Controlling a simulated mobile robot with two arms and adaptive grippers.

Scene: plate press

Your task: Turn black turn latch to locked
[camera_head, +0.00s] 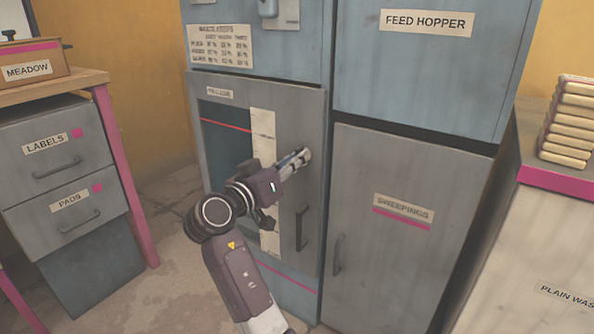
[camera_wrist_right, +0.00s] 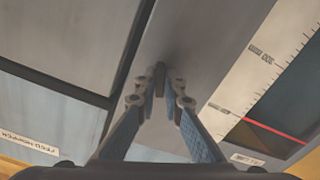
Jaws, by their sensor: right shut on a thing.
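The black turn latch (camera_wrist_right: 160,70) shows in the right wrist view as a small dark piece between my right fingertips, on a grey door (camera_head: 310,112). My right gripper (camera_head: 304,156) reaches the upper right part of that door in the head view. Its fingers are shut on the latch, and in the right wrist view the fingertips (camera_wrist_right: 160,92) flank it. In the head view the gripper hides the latch, so its exact angle cannot be told. My left gripper is in neither view.
The door has a dark window with a red line, a pale scale strip (camera_head: 263,130) and a handle (camera_head: 302,228). The sweepings door (camera_head: 385,270) stands to the right, below the feed hopper panel (camera_head: 420,75). Drawers (camera_head: 60,160) stand left, a pink-edged counter (camera_head: 555,196) right.

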